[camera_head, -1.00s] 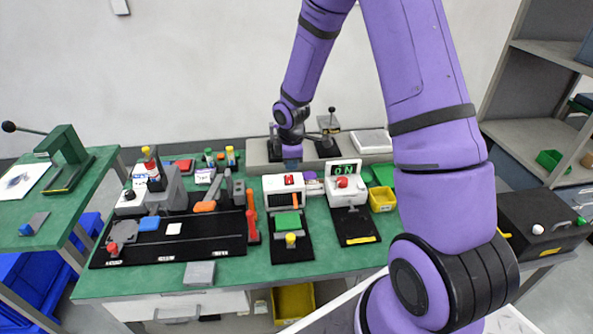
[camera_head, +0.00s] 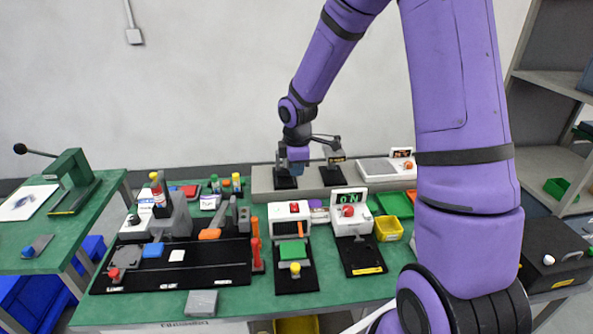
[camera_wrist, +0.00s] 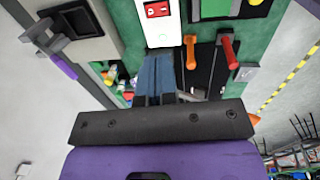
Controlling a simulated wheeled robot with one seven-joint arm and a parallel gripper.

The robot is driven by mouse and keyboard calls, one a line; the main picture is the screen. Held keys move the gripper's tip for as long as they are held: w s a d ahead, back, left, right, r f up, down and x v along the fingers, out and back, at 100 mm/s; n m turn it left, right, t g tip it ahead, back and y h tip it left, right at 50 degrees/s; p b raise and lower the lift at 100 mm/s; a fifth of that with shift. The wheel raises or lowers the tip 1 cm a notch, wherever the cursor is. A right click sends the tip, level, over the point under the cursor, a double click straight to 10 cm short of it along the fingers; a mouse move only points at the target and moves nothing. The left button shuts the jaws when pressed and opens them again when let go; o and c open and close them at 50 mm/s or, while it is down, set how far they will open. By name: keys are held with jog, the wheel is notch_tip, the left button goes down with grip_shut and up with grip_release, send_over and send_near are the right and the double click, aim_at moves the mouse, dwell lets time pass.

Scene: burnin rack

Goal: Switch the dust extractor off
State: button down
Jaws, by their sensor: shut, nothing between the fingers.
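I cannot tell for certain which device is the dust extractor. One white device (camera_head: 350,224) on the green bench has a sign with green letters reading ON and a red knob (camera_head: 347,211) below it. At its left is a white box with a red switch (camera_head: 294,207); a red switch on a white box also shows in the wrist view (camera_wrist: 157,9). My gripper (camera_head: 297,170) is shut and empty, above the grey ledge at the back of the bench. Its blue fingertips (camera_wrist: 155,58) touch nothing that I can make out.
A ball-topped lever (camera_head: 337,139) stands on the grey ledge (camera_head: 262,181), close right of my gripper. Farther right a white panel (camera_head: 376,170) has a small sign with reddish letters, too small to read surely.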

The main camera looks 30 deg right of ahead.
aim_at(295, 205)
jog(key=shift+w+r, duration=0.1)
jog(key=shift+w, duration=0.7)
jog(key=shift+d, duration=0.1)
jog(key=f, duration=0.4)
jog(key=w+f, duration=0.1)
jog(key=f, duration=0.9)
jog(key=shift+w+d, duration=0.3)
jog(key=shift+d+f+g, duration=0.1)
jog(key=shift+f+g, duration=0.15)
jog(key=shift+g, duration=0.05)
jog(key=shift+s+f, duration=0.1)
jog(key=shift+s, duration=0.15)
